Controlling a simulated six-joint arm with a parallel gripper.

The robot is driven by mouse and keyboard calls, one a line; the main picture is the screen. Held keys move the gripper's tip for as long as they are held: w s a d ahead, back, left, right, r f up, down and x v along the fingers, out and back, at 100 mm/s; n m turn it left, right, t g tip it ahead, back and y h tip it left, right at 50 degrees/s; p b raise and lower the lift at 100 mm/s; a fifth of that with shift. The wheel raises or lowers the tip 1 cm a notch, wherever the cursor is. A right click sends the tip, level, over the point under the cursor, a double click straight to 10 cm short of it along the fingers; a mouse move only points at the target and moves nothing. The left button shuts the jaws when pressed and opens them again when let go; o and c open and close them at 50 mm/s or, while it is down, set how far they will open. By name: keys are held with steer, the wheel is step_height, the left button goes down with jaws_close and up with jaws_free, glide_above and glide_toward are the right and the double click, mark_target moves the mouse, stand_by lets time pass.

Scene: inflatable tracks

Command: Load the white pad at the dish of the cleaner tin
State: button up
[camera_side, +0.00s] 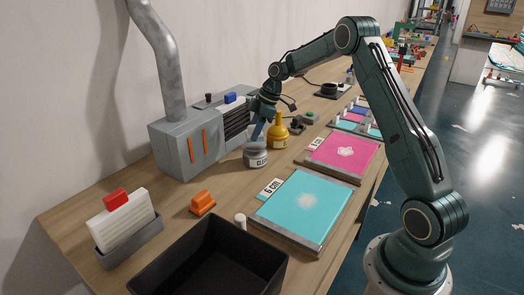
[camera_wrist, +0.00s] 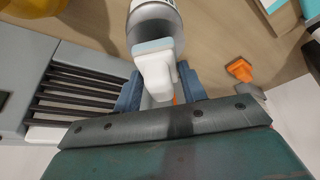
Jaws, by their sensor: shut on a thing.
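The cleaner tin (camera_side: 257,158) is a squat, pale grey tin with a dark-lettered label, standing on the bench in front of the grey slatted box. My gripper (camera_side: 259,130) is low over the tin in the side view. In the wrist view my blue fingers (camera_wrist: 160,88) are shut on the white grip of the white pad (camera_wrist: 154,70). The pad's pale, bluish end points at the tin (camera_wrist: 152,17) and overlaps its rim. The dish surface is largely hidden behind the pad, and I cannot tell whether they touch.
A yellow bottle (camera_side: 278,132) stands close behind the tin. The slatted box (camera_side: 185,150) is close on the left. Cyan (camera_side: 280,205) and pink (camera_side: 328,152) panels lie to the right.

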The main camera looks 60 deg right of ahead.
mark_target(251, 127)
steer(key=shift+r, duration=1.95)
steer(key=shift+w+a+f+m, duration=0.1)
steer(key=shift+a+m, duration=0.05)
steer(key=shift+a, duration=0.3)
steer(key=shift+a+f+m, duration=0.1)
steer(key=shift+a+m, duration=0.05)
steer(key=shift+a, duration=0.25)
steer(key=s+a+f+m+h, duration=0.1)
steer(key=s+a+f+m, duration=0.2)
steer(key=a, duration=0.6)
steer(key=s+a+f+m+t+h, duration=0.1)
steer(key=s+a+f+m+h, duration=0.1)
steer(key=s+a+m, duration=0.3)
steer(key=a+f, duration=0.1)
steer(key=a, duration=0.3)
steer(key=shift+s+a+f, duration=0.2)
steer(key=shift+s+a, duration=0.1)
steer(key=shift+a, duration=0.1)
